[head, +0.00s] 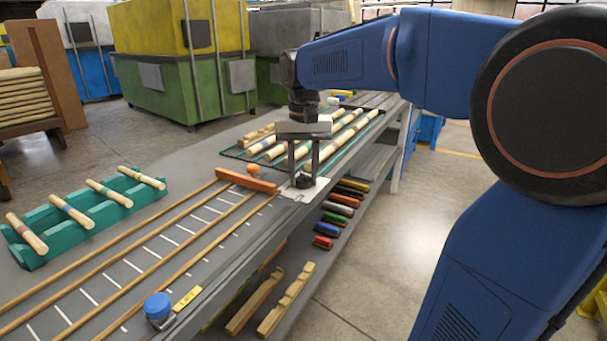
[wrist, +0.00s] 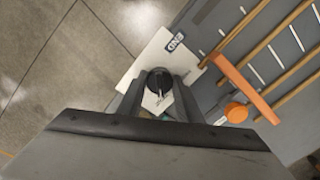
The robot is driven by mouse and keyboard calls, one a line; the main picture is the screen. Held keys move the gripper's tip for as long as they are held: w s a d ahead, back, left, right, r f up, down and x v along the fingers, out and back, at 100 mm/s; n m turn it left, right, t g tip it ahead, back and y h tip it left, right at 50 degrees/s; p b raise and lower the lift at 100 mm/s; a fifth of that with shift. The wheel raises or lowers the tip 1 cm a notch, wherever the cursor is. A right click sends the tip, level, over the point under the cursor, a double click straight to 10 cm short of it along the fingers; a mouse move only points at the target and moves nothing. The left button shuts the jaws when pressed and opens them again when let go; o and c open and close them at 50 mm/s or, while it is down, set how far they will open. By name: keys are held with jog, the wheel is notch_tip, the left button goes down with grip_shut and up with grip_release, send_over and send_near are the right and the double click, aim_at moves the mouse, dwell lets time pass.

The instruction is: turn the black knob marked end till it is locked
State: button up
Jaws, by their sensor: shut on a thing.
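The black knob (wrist: 159,80) sits on a white plate (wrist: 134,70) whose label (wrist: 177,41) reads END. A short white mark shows on the knob, pointing toward the bottom of the wrist view. In the head view the black knob (head: 304,181) is at the table's right edge. My gripper (head: 303,172) points down over it, with a finger on each side. In the wrist view my gripper (wrist: 160,88) is shut on the knob. The fingers hide part of the plate and its markings, so I cannot tell whether the knob is locked.
An orange bar (head: 246,180) crosses the wooden rails left of the plate, with a small orange knob (head: 253,169) behind it. A blue knob (head: 158,305) stands at the near end. A green rack (head: 100,218) holds several turned pieces. Coloured items (head: 340,209) fill the lower shelf.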

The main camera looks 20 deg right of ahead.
aim_at(304, 175)
dwell(0.3)
jog(key=o, duration=1)
jog(key=shift+o, duration=0.2)
jog(key=shift+r, duration=0.1)
notch_tip(304, 175, up, 17)
jog(key=shift+r, duration=0.15)
jog(key=s+f+n+t, duration=0.2)
jog(key=s+f, duration=0.9)
jog(key=f, duration=0.4)
jog(key=s+f+n+t, duration=0.2)
jog(key=s+f, duration=1)
jog(key=f, duration=0.2)
jog(key=shift+s+a+f+n+t, duration=0.25)
jog(key=shift+a+f+n+t, duration=0.05)
jog(key=shift+a+f+t, duration=0.1)
